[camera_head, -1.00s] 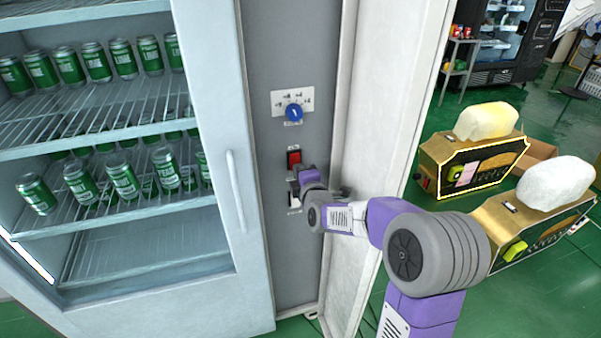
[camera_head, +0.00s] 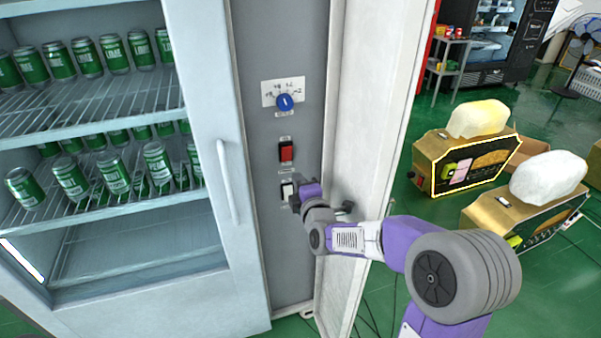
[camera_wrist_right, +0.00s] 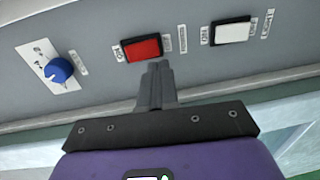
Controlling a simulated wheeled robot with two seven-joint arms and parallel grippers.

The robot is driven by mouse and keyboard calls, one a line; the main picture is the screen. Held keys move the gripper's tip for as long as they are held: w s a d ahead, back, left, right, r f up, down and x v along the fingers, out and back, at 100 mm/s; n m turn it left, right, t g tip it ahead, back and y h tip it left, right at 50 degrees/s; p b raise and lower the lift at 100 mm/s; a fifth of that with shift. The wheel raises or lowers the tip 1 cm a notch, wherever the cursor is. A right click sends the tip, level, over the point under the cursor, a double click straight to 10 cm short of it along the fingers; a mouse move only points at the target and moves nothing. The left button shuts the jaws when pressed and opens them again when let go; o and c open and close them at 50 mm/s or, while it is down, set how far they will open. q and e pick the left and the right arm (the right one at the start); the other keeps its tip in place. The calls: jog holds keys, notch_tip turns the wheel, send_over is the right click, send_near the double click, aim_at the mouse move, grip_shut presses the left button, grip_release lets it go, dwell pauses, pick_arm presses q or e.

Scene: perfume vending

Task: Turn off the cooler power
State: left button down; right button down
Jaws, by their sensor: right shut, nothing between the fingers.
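The cooler (camera_head: 205,130) has a grey control panel (camera_head: 262,230) beside its glass door. The panel carries a blue knob (camera_head: 285,102), a red switch (camera_head: 286,152) below it and a white switch (camera_head: 287,190) lowest. My right gripper (camera_head: 296,198) is shut and empty, in front of the panel by the white switch, partly covering it. In the right wrist view the closed fingertips (camera_wrist_right: 157,70) lie close to the edge of the red switch (camera_wrist_right: 141,48), with the white switch (camera_wrist_right: 233,33) to the right. I cannot tell whether they touch the panel. My left gripper is out of view.
A white panel door (camera_head: 375,130) stands open just right of the control panel, close to my right arm. The cooler's handle (camera_head: 228,180) juts out on the left. Two gold-and-black boxes (camera_head: 440,185) (camera_head: 480,213) stand farther right.

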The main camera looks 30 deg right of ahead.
jog(key=s, duration=0.3)
jog(key=shift+a+f, duration=0.3)
jog(key=shift+f, duration=0.1)
